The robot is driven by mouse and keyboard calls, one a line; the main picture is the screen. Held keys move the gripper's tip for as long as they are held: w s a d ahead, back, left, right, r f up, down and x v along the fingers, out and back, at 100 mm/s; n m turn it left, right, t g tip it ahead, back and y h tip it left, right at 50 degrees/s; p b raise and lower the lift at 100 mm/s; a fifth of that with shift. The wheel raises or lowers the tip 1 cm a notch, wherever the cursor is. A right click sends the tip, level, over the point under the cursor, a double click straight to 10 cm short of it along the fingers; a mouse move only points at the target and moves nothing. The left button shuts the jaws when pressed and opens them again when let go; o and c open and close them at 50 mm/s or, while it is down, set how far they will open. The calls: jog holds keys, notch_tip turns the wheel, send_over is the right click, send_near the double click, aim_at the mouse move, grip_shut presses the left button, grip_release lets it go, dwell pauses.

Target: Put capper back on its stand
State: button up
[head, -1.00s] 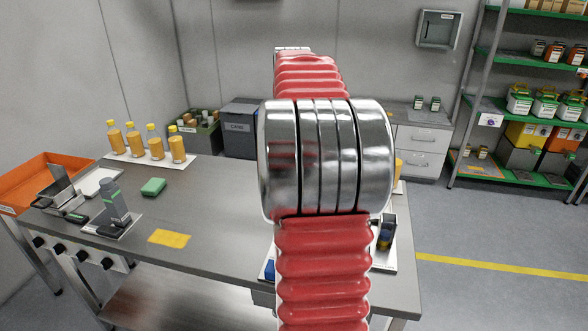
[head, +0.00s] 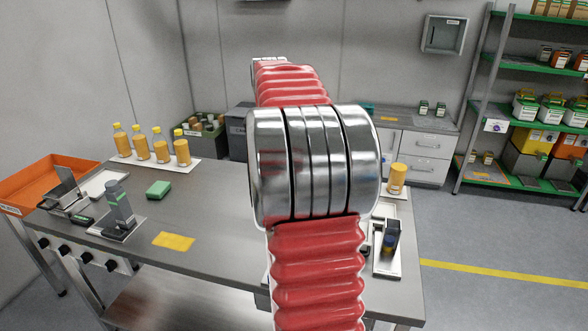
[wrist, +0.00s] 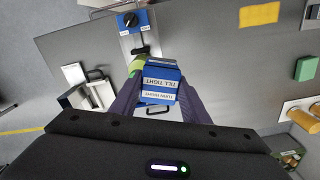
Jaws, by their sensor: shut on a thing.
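My gripper (wrist: 156,100) shows in the wrist view, its two dark purple fingers shut on a blue block-shaped capper (wrist: 161,84). The capper has white labels reading "TILL TIGHT" and "TURN RIGHT". A yellow-green part (wrist: 139,64) shows just past it; whether it belongs to the capper I cannot tell. In the head view my red and steel arm hides the gripper and capper. A pale tray (head: 388,266) with a dark, blue-based device (head: 391,236) stands at the table's right end. Which stand is the capper's I cannot tell.
A blue block with a black knob (wrist: 131,20) is near the table edge. Another bottle (head: 396,179) stands right.

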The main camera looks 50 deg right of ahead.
jog(key=w+a+f+n, duration=0.5)
jog(key=a, duration=0.7)
jog(key=w+a+f+n, duration=0.4)
jog(key=w+a+n, duration=0.2)
jog(key=a, duration=0.6)
jog(key=w+a+f+n, duration=0.5)
jog(key=a+n, duration=0.1)
jog(key=a, duration=0.7)
jog(key=shift+w+f, duration=0.15)
jog(key=shift+f, duration=0.15)
